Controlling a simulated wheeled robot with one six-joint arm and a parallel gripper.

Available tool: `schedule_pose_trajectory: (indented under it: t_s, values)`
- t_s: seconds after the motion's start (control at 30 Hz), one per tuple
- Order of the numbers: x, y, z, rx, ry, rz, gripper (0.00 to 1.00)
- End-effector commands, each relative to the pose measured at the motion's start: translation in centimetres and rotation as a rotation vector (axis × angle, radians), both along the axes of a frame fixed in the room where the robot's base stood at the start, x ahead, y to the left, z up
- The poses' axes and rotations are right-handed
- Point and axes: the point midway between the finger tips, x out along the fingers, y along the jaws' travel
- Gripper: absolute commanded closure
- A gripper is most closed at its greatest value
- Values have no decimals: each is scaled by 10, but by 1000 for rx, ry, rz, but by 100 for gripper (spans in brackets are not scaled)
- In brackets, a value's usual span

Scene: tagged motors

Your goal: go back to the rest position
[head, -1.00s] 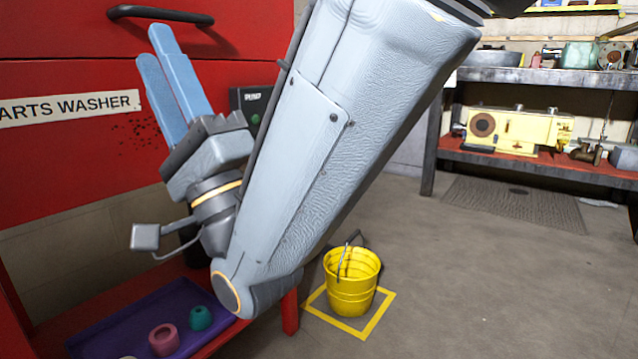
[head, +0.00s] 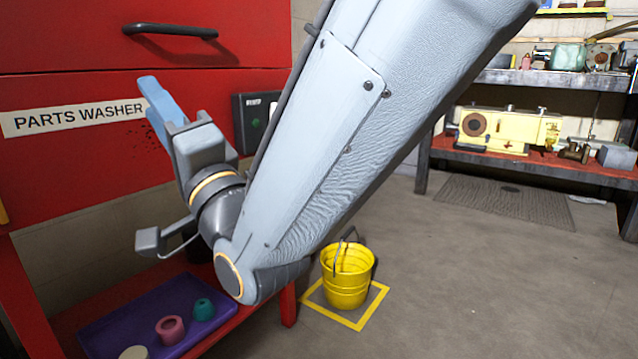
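My gripper (head: 150,98) is raised in front of the red parts washer, at the left of the head view. Its blue fingers point up and to the left, close to the right end of the "PARTS WASHER" label. The fingers overlap from this side, so the gap between them is hidden. No object shows at the fingertips. My grey arm crosses the middle of the view from the upper right down to the wrist.
The red parts washer (head: 60,175) fills the left. A purple tray (head: 105,320) below holds a pink ring (head: 170,329), a teal ring (head: 203,309) and a pale piece (head: 134,353). A yellow bucket (head: 347,278) stands on the floor. Open floor lies to the right.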

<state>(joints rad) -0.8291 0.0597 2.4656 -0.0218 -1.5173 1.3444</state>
Motion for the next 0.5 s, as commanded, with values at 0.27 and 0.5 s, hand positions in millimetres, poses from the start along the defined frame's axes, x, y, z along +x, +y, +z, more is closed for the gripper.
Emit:
schedule_pose_trajectory:
  t_s: [0.27, 0.5]
  values:
    - [28, -3, -59, -494, 118, -163, 69]
    - [17, -35, -130, -987, 220, -171, 69]
